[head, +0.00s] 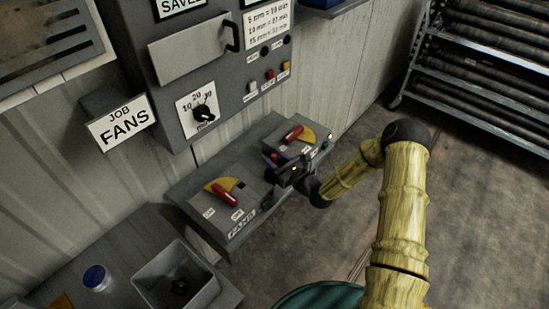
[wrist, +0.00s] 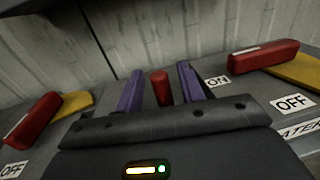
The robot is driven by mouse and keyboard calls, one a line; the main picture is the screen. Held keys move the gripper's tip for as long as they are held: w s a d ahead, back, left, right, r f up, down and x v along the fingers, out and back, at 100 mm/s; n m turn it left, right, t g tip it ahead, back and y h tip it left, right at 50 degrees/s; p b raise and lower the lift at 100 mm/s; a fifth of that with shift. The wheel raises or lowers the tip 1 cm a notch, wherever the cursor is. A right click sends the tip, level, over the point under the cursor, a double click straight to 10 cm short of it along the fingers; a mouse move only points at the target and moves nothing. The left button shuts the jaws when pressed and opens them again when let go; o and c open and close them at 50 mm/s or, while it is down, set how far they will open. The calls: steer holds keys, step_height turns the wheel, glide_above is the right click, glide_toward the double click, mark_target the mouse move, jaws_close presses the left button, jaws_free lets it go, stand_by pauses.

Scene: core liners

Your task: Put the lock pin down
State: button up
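A short red cylinder, which looks like the lock pin (wrist: 160,88), stands between the two purple fingers of my gripper (wrist: 160,82) in the wrist view. A narrow gap shows on each side of it, so the fingers look open around it, not pressed on it. Its lower part is hidden behind the gripper body. In the head view my gripper (head: 273,160) is low over the grey switch bench, between the two red-handled switches. The pin cannot be made out clearly there.
The fans switch has a red lever (head: 225,195) on a yellow plate; a second red lever (head: 292,135) stands on the water side. A grey bin (head: 148,275) and a blue-capped jar (head: 96,277) are at lower left. A control cabinet (head: 225,95) rises behind. A pipe rack (head: 480,85) stands at right.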

steer(key=b+v, duration=0.1)
steer(key=v, duration=1)
steer(key=shift+s+d+b, duration=0.2)
steer(key=shift+s+b, duration=0.1)
steer(key=shift+b, duration=0.1)
steer(key=shift+r, duration=0.1)
steer(key=s+a+r+n+g+h, duration=0.1)
steer(key=s+a+r+n+g, duration=0.1)
steer(key=s+n+g, duration=0.65)
steer(key=s+a+r+n+g+h, duration=0.1)
steer(key=s+a+r+n+g, duration=0.15)
steer(key=s+n+g, duration=0.55)
steer(key=s+d+r+n+t+h, duration=0.2)
steer(key=d+r+n+t+h, duration=0.4)
steer(key=d, duration=0.8)
step_height(320, 180, up, 2)
steer(key=n+h, duration=0.4)
steer(key=shift+h, duration=0.4)
